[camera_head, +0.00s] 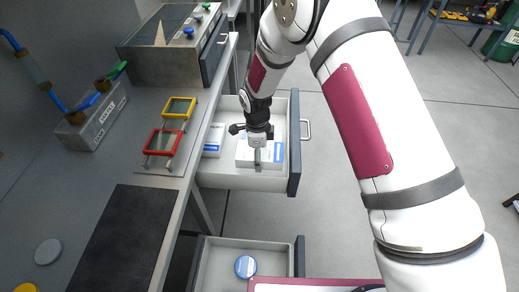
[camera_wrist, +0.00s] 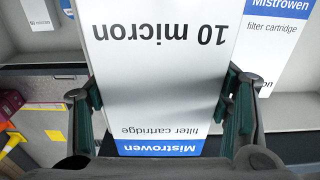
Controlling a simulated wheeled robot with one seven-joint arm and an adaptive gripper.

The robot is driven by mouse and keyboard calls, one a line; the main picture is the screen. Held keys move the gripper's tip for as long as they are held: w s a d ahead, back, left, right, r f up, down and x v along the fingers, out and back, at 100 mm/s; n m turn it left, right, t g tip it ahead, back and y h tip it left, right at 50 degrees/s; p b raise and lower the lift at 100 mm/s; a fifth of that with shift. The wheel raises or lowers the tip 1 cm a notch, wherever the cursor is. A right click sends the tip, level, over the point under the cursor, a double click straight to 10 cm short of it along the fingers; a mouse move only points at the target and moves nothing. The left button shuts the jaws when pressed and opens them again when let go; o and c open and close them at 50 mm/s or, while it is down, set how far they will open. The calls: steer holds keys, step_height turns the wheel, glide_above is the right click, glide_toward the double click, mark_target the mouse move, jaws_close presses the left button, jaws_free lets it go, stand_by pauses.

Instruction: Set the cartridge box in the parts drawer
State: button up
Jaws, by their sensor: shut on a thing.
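The cartridge box (camera_wrist: 160,80) is white with a blue band, marked "10 micron" and "filter cartridge". It lies between the two fingers of my gripper (camera_wrist: 162,105) in the wrist view, and they are shut on it. In the head view my gripper (camera_head: 257,142) reaches down over the open upper drawer (camera_head: 240,181), with white boxes below and around it. Whether the held box touches the drawer floor is unclear. A second white box (camera_wrist: 275,55) is right of the held one in the wrist view. Another box (camera_head: 213,139) stands at the drawer's left side.
A lower drawer (camera_head: 217,265) is also open and holds a round blue-lidded item (camera_head: 246,266).

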steer(key=shift+w+f, duration=0.15)
steer(key=shift+f, duration=0.45)
steer(key=shift+f+b, duration=1.15)
steer(key=shift+f, duration=1.4)
steer(key=shift+f+b, duration=0.35)
steer(key=shift+f, duration=0.55)
steer(key=shift+f+b, duration=0.4)
steer(key=shift+f, duration=0.5)
steer(key=o, duration=1.6)
steer(key=shift+d+f, duration=0.1)
steer(key=shift+f, duration=0.05)
steer(key=shift+s, duration=0.25)
steer(key=shift+r, duration=0.55)
steer(key=r, duration=1.1)
steer(key=shift+w+a+r, duration=0.1)
steer(key=shift+w+a, duration=0.2)
steer(key=shift+w, duration=0.1)
